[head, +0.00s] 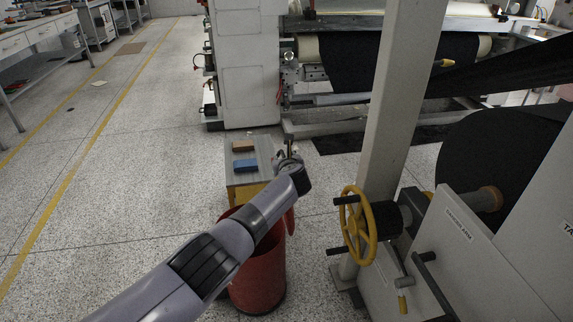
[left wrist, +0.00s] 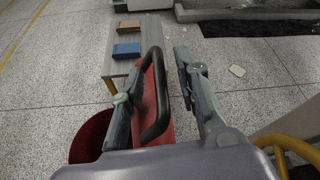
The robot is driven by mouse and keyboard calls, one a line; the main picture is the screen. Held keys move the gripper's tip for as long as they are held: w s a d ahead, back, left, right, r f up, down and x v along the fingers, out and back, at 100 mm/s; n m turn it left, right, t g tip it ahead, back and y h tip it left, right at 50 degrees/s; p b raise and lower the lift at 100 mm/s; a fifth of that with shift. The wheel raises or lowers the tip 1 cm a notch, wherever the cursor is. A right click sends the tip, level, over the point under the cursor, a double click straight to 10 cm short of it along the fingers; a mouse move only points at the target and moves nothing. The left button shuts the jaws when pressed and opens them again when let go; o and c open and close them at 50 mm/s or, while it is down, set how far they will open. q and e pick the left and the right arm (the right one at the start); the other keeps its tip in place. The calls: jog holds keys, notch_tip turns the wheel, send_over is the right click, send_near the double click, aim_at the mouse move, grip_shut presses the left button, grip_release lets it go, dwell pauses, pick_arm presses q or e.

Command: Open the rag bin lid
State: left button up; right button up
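The red rag bin (head: 258,283) stands on the floor, partly hidden behind my left arm. Its open mouth shows in the left wrist view (left wrist: 88,135). The red lid (left wrist: 156,112) stands raised, steeply tilted at the right side of the mouth; its edge shows in the head view (head: 290,222). A dark loop handle (left wrist: 162,110) is on the lid. My left gripper (head: 288,158) is above the bin. In the left wrist view its fingers (left wrist: 156,72) are apart, with the lid and handle between them, nearer the left finger. Contact is unclear. My right gripper is not in view.
A small grey table (head: 238,178) behind the bin holds a blue block (head: 245,166) and a brown block (head: 243,146). A machine with a yellow handwheel (head: 358,228) and a post (head: 398,110) stands close on the right. The floor to the left is clear.

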pick_arm(q)
jog(key=v, duration=1.1)
jog(key=shift+s, duration=0.35)
jog(key=shift+r, duration=0.15)
